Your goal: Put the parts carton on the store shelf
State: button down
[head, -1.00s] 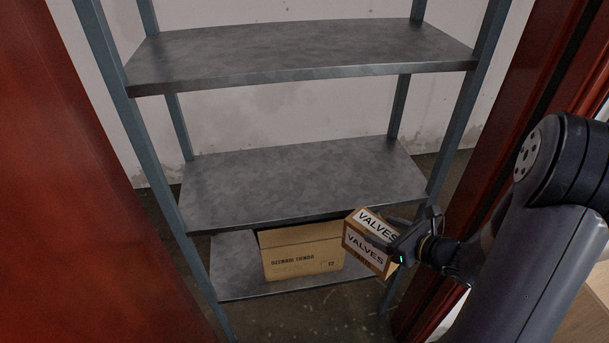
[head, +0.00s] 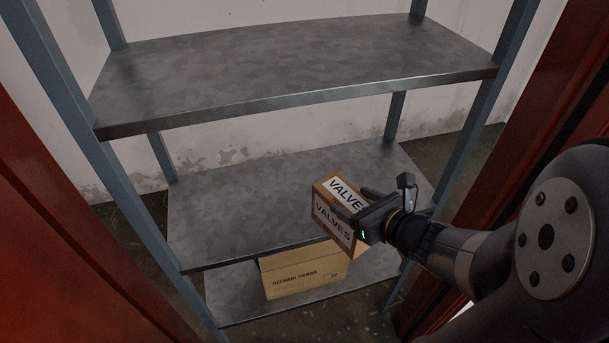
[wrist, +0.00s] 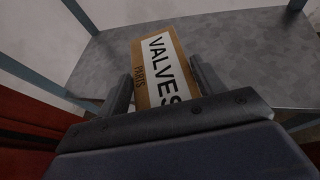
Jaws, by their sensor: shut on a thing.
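The parts carton (head: 333,219) is a small brown box with white VALVES labels. My gripper (head: 357,207) is shut on it, with a finger on either side in the wrist view, where the carton (wrist: 160,70) shows its VALVES PARTS label. The carton is tilted in the head view. It appears in front of the right part of the middle shelf (head: 235,200) of the grey metal store shelf. I cannot tell whether it touches that shelf. The middle shelf's surface is otherwise bare.
A larger brown box (head: 305,277) stands on the bottom shelf (head: 235,300). The top shelf (head: 290,65) is empty and overhangs the middle one. Blue-grey uprights (head: 70,110) stand at the corners. Dark red panels flank the shelf at left (head: 60,240) and right (head: 520,130).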

aim_at(340, 190)
jog(key=w+r+p+x, duration=0.1)
jog(key=r+p+x, duration=0.1)
jog(key=x, duration=1.4)
jog(key=shift+w+a+r, duration=0.2)
jog(key=shift+a+r, duration=0.25)
jog(key=shift+r, duration=0.05)
jog(key=shift+f, duration=0.2)
jog(key=shift+c, duration=1.3)
grip_release()
jog(key=v, duration=1)
jog(key=shift+s+d+r, duration=0.2)
jog(key=shift+s+r, duration=0.05)
jog(key=shift+s+d+r, duration=0.2)
jog(key=shift+s+d, duration=0.15)
jog(key=shift+s, duration=0.25)
